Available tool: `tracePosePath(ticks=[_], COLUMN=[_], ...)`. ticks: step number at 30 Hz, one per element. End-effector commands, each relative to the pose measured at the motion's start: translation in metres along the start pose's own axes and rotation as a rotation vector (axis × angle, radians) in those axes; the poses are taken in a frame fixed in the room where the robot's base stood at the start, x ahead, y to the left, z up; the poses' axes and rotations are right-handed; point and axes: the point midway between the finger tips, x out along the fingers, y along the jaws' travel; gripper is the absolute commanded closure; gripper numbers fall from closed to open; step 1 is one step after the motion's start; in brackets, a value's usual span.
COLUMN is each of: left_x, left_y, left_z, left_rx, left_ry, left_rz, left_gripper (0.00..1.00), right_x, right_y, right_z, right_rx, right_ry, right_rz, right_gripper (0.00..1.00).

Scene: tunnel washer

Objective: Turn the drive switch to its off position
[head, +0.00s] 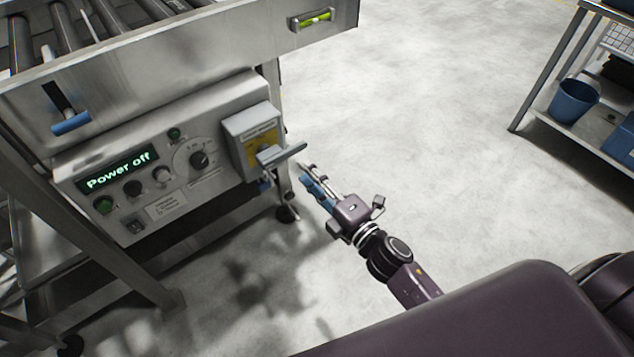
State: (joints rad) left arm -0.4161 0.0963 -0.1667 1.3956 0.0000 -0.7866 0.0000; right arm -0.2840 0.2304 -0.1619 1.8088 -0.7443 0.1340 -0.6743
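A grey switch box (249,136) with a yellow plate is fixed at the right end of the control panel in the head view. A grey lever handle (281,155) sticks out of its front, pointing right. Small print on the box is not legible. The panel's display (118,170) reads "Power off". My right gripper (306,174) is just right of and below the lever, apart from it in the picture. Its blue and pale fingers point at the lever and hold nothing visible. Their opening is not clear from this angle. My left gripper is not in view.
The panel (165,207) also carries a round dial (203,159), several knobs and green buttons. A blue-handled lever (71,122) is on the roller conveyor's side at left. A shelf with a blue bin (573,101) stands at far right. The floor between is clear.

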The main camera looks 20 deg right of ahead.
Motion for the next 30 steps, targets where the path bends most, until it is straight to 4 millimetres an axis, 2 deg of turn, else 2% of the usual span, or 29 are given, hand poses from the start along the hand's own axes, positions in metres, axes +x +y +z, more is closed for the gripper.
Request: tracePosePath(ticks=[3,9,26,30], left_x=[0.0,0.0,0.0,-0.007], left_y=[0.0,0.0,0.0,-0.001], left_z=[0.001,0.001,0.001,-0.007], left_rx=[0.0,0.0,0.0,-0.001], left_ry=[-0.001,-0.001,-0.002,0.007], left_rz=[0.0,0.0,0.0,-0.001], left_gripper=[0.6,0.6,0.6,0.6], right_x=[-0.017,-0.029,-0.031,-0.032], right_y=[-0.001,0.0,0.0,0.0], right_z=[0.0,0.0,0.0,0.008], right_rx=[0.001,0.0,0.0,0.045], right_ry=[0.0,0.0,0.0,-0.042], right_rz=[-0.002,0.001,0.0,-0.017], right_gripper=[0.65,0.65,0.65,0.65])
